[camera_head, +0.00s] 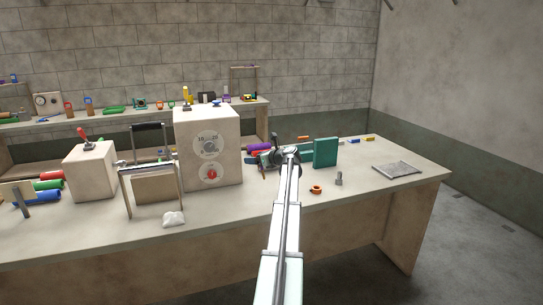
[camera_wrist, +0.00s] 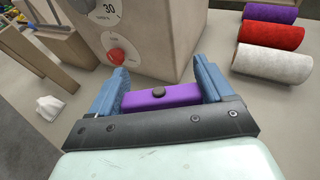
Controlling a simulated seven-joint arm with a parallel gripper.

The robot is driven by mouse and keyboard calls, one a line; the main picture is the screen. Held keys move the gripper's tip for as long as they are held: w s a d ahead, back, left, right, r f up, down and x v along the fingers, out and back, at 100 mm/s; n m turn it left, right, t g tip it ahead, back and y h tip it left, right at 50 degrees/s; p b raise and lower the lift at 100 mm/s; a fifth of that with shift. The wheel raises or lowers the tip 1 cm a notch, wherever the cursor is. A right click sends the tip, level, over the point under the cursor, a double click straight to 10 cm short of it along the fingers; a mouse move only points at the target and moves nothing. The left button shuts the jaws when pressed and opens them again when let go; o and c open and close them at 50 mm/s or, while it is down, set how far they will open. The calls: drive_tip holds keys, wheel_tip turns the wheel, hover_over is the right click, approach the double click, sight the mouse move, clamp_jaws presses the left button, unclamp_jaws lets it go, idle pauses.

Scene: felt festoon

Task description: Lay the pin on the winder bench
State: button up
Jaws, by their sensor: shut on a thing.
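My gripper (camera_head: 280,155) is over the long pale bench (camera_head: 240,205), just right of the box with dials (camera_head: 208,145). In the wrist view its blue fingers (camera_wrist: 160,72) are shut on a purple bar with a dark round knob (camera_wrist: 175,96). The bar spans the gap between the fingers. I cannot tell whether this bar is the pin. A small grey bolt-like piece (camera_head: 339,179) stands on the bench to the right of my gripper. My arm hides part of the bench.
A green upright block (camera_head: 325,153) stands right of my gripper. Purple (camera_wrist: 270,13), red (camera_wrist: 270,37) and white (camera_wrist: 272,64) rolls lie right in the wrist view. A metal frame (camera_head: 152,185) stands left. The front right surface is mostly clear.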

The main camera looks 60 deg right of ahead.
drive_tip(key=w+a+f+n+g+y, duration=0.35)
drive_tip(key=a+n+g+y, duration=0.4)
drive_tip(key=a+n, duration=0.35)
drive_tip(key=shift+m+y, duration=0.45)
drive_tip(key=shift+m, duration=0.15)
drive_tip(key=shift+s+a+f, duration=0.1)
drive_tip(key=shift+a+f, duration=0.05)
drive_tip(key=shift+f, duration=2.05)
drive_tip(key=shift+a+f, duration=0.1)
drive_tip(key=shift+f, duration=2.1)
drive_tip(key=o, duration=1)
drive_tip(key=shift+c, duration=0.2)
drive_tip(key=shift+r, duration=0.1)
drive_tip(key=v, duration=1.3)
drive_tip(key=shift+s+r, duration=0.2)
drive_tip(key=shift+s, duration=0.1)
